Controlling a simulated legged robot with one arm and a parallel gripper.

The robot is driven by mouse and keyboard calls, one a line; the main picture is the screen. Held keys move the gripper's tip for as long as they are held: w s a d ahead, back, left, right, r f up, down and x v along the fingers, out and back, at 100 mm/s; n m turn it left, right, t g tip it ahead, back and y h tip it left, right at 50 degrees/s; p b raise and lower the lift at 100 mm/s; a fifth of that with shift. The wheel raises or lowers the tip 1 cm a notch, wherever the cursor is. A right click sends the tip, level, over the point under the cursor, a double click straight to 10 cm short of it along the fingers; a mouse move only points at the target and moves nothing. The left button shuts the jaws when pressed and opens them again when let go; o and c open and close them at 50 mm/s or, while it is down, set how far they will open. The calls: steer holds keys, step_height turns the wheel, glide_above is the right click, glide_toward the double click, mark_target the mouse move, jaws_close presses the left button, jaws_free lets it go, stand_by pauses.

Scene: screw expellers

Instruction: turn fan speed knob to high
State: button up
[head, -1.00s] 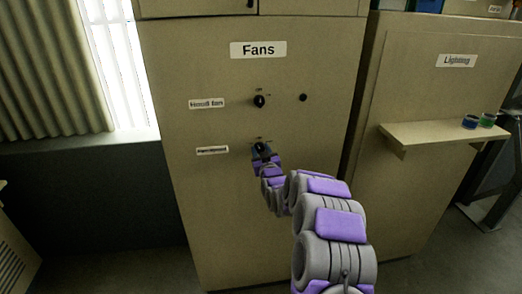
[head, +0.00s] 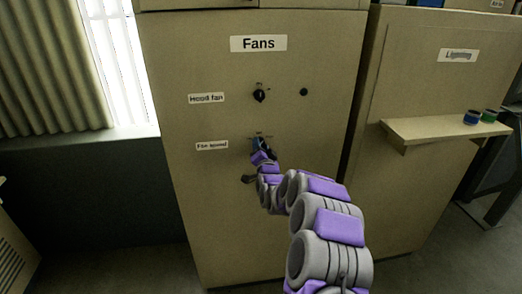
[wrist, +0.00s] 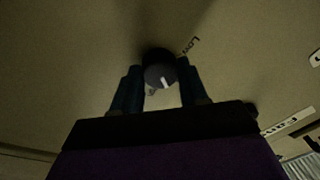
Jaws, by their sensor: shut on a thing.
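The fan speed knob (wrist: 158,68) is dark and round with a white pointer mark. In the wrist view it sits between the two fingers of my gripper (wrist: 158,88), which is shut on it. A "LOW" marking (wrist: 190,46) shows on the panel just above and right of the knob. In the head view my gripper (head: 261,146) is at the lower knob position, right of the "Fan speed" label (head: 212,146). The gripper mostly hides the knob there. The full scale around the knob cannot be read.
The beige cabinet (head: 180,60) bears a "Fans" sign (head: 258,43). The hood fan knob (head: 259,96) is above my gripper, with a small dark round fitting (head: 303,92) to its right. A shelf (head: 440,134) with blue and green items juts from the right-hand cabinet.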

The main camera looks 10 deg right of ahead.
steer(key=m+b, duration=0.2)
steer(key=m, duration=0.1)
steer(key=m+h+b, duration=0.1)
steer(key=m, duration=0.1)
steer(key=shift+f, duration=0.3)
steer(key=shift+m, duration=0.4)
steer(key=o, duration=0.8)
steer(key=shift+o, duration=1.2)
steer(key=shift+r, duration=0.15)
steer(key=s+f+p, duration=0.1)
steer(key=s+p, duration=0.2)
steer(key=s, duration=1.4)
steer(key=shift+s+a+f, duration=0.15)
steer(key=shift+a+f, duration=0.1)
steer(key=shift+a, duration=0.2)
